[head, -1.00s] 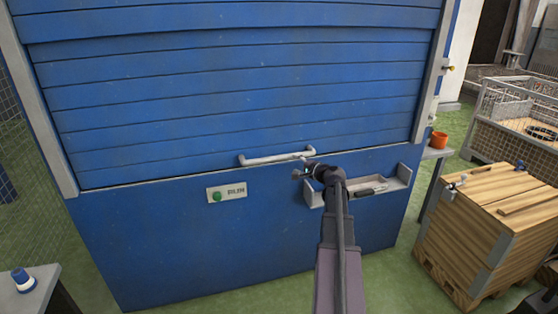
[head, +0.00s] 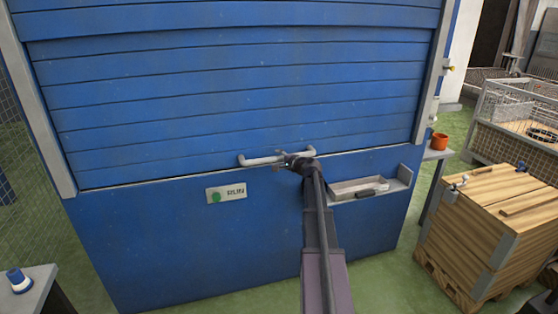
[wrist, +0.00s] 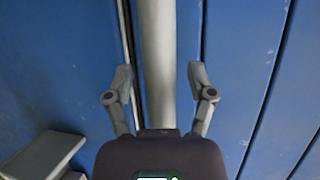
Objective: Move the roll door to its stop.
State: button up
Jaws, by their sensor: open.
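The blue slatted roll door (head: 240,95) is down in its grey side rails in the head view, its lower edge at the blue panel. A light grey bar handle (head: 262,160) is fixed near its lower edge. My gripper (head: 291,163) is at the handle's right part and hides some of it. In the wrist view the handle bar (wrist: 157,60) runs between the two spread fingers of my gripper (wrist: 158,85). The fingers are open, with a gap on each side of the bar.
Below the door is a blue panel (head: 150,250) with a sign and green button (head: 216,197). A grey tray (head: 360,190) sticks out at right. A wooden crate (head: 490,220), an orange pot (head: 439,141) and a wire cage (head: 520,110) stand further right.

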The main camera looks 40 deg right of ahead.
grip_shut()
jog(key=shift+r, duration=0.1)
jog(key=p, duration=4.4)
send_near(268, 46)
jog(key=w, duration=0.4)
grip_release()
jog(key=shift+f, duration=0.3)
